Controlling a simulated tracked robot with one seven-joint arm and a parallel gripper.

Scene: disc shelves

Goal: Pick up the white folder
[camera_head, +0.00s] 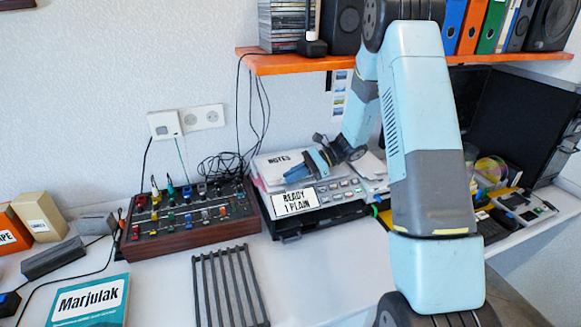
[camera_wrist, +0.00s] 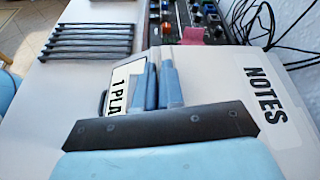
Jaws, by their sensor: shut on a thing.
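The white folder (camera_head: 270,167) with a "NOTES" label lies on top of a grey device with keys, right of the wooden mixer. My gripper (camera_head: 290,173) reaches down to it from the right, its blue fingers at the folder's front part. In the wrist view my gripper (camera_wrist: 158,64) has its two fingers close together, with the white folder (camera_wrist: 218,75) around and to the right of them. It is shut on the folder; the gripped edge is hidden. The "READY 1 PLAIN" label (camera_head: 295,201) sits just in front.
The mixer (camera_head: 188,220) with coloured knobs stands left of the folder. A dark rack (camera_head: 231,287) and a teal book (camera_head: 90,301) lie in front. Loose black cables (camera_head: 228,163) lie behind. An orange shelf (camera_head: 290,63) hangs above. The white table is bare near the rack.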

